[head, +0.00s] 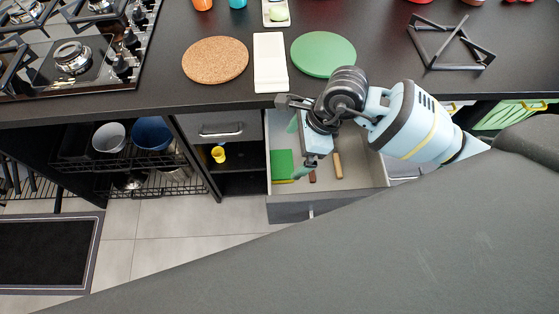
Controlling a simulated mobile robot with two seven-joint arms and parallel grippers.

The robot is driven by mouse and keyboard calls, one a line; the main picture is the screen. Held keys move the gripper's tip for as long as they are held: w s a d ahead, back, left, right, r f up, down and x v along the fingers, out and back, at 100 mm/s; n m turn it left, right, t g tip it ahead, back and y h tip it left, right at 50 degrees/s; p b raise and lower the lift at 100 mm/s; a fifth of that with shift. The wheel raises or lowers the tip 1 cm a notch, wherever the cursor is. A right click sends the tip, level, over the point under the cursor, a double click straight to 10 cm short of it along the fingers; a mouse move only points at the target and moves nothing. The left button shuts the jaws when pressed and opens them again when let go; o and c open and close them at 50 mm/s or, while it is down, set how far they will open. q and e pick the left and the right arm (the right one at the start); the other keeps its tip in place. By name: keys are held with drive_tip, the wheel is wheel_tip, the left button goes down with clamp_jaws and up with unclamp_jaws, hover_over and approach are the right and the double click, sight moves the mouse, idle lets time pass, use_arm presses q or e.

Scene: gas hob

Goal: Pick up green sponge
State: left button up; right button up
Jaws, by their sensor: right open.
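The green sponge (282,160) appears to be the flat green block with a yellow edge at the left side of the open drawer (353,175), below the counter. My right gripper (296,147) is over the drawer, its arm coming in from the right. Its two fingers are spread apart, with nothing seen between them. In the picture the fingertips are beside and partly over the sponge's right side; I cannot tell how high above it they are. My left gripper is not in view.
A wooden-handled item (337,165) lies in the drawer. The counter above holds a cork mat (215,60), a white board (270,62), a green round mat (323,54) and a black pan support (451,43). A gas hob (72,58) is at the left.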

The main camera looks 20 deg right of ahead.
sight(283, 164)
drive_tip(key=shift+x, duration=3.85)
drive_tip(key=shift+w+d+f, duration=0.1)
drive_tip(key=shift+w+d, duration=0.05)
drive_tip(key=shift+d, duration=0.05)
drive_tip(key=c, duration=1)
drive_tip(key=shift+d, duration=0.1)
